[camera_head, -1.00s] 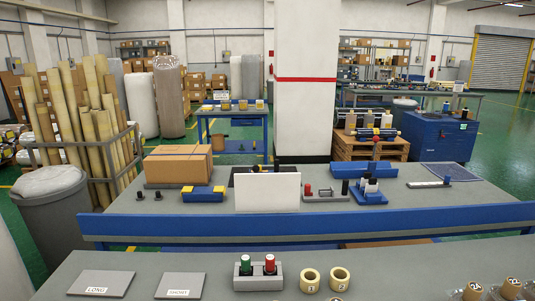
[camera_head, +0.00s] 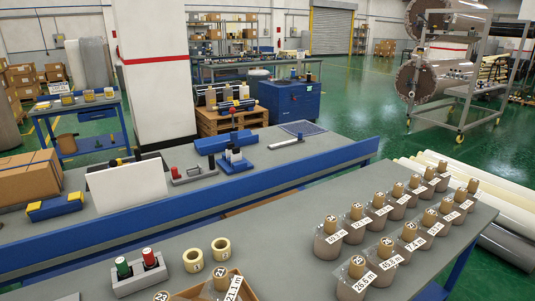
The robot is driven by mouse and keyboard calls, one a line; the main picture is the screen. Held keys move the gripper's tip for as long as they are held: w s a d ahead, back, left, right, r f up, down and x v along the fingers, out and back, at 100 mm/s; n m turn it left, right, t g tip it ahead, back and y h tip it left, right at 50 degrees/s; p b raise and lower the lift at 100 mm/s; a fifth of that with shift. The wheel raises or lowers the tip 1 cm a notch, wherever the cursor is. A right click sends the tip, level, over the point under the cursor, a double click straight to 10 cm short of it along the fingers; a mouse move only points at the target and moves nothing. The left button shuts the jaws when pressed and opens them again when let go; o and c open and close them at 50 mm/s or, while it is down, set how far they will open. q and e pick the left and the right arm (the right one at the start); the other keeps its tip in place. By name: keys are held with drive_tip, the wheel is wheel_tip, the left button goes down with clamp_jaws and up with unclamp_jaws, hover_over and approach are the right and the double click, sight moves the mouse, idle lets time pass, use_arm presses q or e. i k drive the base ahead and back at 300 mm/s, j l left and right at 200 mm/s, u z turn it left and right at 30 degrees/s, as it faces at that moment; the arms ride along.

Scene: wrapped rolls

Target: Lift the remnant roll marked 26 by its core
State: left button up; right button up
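Several wrapped remnant rolls stand upright in two rows on the right part of the near grey table (camera_head: 290,235). Each has a brown core with a number on top and a white length label. The nearest roll (camera_head: 350,284) has a label reading about 26.5 m; its core number looks like 25. Another roll (camera_head: 384,270) stands behind it, labelled about 45.3 m. Most core numbers are too small to read, so I cannot tell which roll is marked 26. Neither of my grippers is in view.
A cardboard box (camera_head: 187,295) at the bottom edge holds a roll (camera_head: 232,290) labelled 21.1 m. A grey holder (camera_head: 138,279) with green and red items and two tape rings (camera_head: 193,260) stand left. Long pale rolls (camera_head: 500,208) lie beyond the table's right edge. The table's middle is clear.

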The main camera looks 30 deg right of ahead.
sight(380, 259)
drive_tip(key=z, duration=1.85)
